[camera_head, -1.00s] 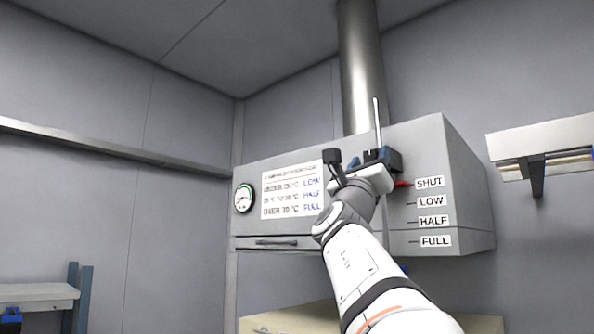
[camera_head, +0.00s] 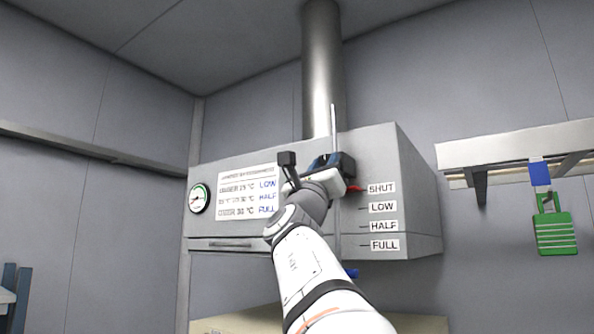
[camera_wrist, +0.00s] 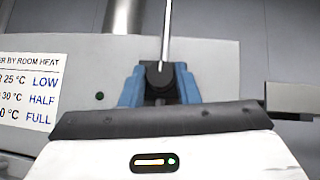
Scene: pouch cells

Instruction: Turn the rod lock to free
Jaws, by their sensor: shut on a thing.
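A thin upright rod (camera_head: 333,125) stands in front of the grey hood box, and it also shows in the wrist view (camera_wrist: 167,30). My gripper (camera_head: 333,165) is at the rod, high on the box front. In the wrist view its blue jaws (camera_wrist: 160,85) are shut on a dark round knob (camera_wrist: 160,74) at the foot of the visible rod. I cannot tell whether this knob is the rod lock. A red pointer (camera_head: 354,188) beside the gripper is level with the SHUT label (camera_head: 382,188). A small blue part (camera_head: 351,273) shows below the box, partly behind my arm.
The hood box (camera_head: 415,205) carries LOW, HALF and FULL labels below SHUT, a chart (camera_head: 247,195) and a round gauge (camera_head: 200,198). A metal duct (camera_head: 321,70) rises behind. At right, a green padlock (camera_head: 555,233) hangs beneath a wall shelf (camera_head: 520,143).

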